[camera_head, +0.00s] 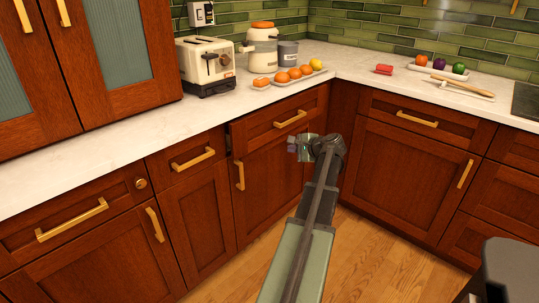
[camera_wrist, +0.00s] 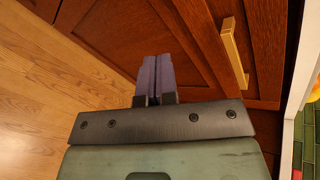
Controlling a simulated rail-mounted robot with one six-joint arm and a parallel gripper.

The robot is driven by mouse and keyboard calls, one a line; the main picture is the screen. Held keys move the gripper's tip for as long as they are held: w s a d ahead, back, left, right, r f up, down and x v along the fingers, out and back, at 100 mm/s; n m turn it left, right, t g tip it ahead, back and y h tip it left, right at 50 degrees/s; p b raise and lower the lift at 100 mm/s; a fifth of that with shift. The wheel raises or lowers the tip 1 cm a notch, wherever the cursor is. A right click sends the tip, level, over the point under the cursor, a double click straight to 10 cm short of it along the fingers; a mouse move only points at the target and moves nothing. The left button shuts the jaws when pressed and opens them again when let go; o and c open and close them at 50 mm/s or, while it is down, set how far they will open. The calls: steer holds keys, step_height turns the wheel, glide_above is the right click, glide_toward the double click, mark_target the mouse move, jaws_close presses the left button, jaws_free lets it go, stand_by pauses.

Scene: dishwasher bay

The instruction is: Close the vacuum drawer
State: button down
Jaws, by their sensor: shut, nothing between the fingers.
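A wooden drawer (camera_head: 265,126) with a brass bar handle (camera_head: 290,119) sits under the counter near the corner. Its front stands a little forward of the cabinet face, with a dark gap at its left edge. No label marks it as the vacuum drawer. My gripper (camera_head: 292,146) is just below this drawer's handle, in front of the cabinet door. In the wrist view the purple fingers (camera_wrist: 154,75) are together and empty, pointing at the wood fronts. A brass handle (camera_wrist: 234,55) lies to their right there. I cannot tell whether the fingertips touch the wood.
A toaster (camera_head: 206,65), a jar with an orange lid (camera_head: 262,48) and a tray of fruit (camera_head: 290,78) stand on the white counter above. Other closed drawers and doors line both sides of the corner. The wooden floor (camera_head: 360,265) is clear.

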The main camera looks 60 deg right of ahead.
step_height(320, 180, down, 3)
steer(key=m+t+b, duration=0.2)
steer(key=m+t, duration=0.1)
steer(key=m, duration=0.3)
steer(key=m+t+h+p, duration=0.1)
steer(key=m+t+p, duration=0.1)
steer(key=m, duration=0.5)
glide_toward(262, 128)
steer(key=x, duration=0.7)
steer(key=shift+w+r, duration=0.1)
steer(key=shift+w, duration=0.2)
